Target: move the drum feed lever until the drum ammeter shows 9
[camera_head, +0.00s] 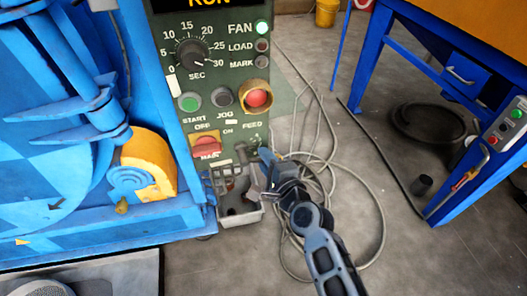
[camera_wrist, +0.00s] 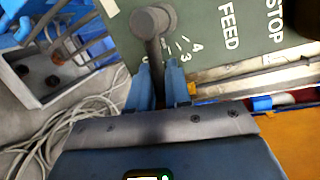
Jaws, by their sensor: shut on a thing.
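The drum feed lever (camera_wrist: 152,22) is a dark grey bar with a rounded end in the wrist view. It stands at the green control panel (camera_wrist: 210,25), beside the FEED lettering and a small numbered scale. My gripper (camera_wrist: 158,82) has its two blue fingers on either side of the lever and is shut on it. In the head view my gripper (camera_head: 264,160) is at the lower right edge of the panel, below FEED. The lever (camera_head: 241,152) shows only small there. The scale is partly hidden by the lever, so I cannot read its setting. No ammeter shows in either view.
The panel carries a red button (camera_head: 258,98), a red main switch (camera_head: 206,145) and a lit green FAN lamp (camera_head: 262,27). A grey open box (camera_head: 240,216) sits below it. Looped cables (camera_head: 375,235) lie on the floor. A blue bench (camera_head: 362,60) stands at right.

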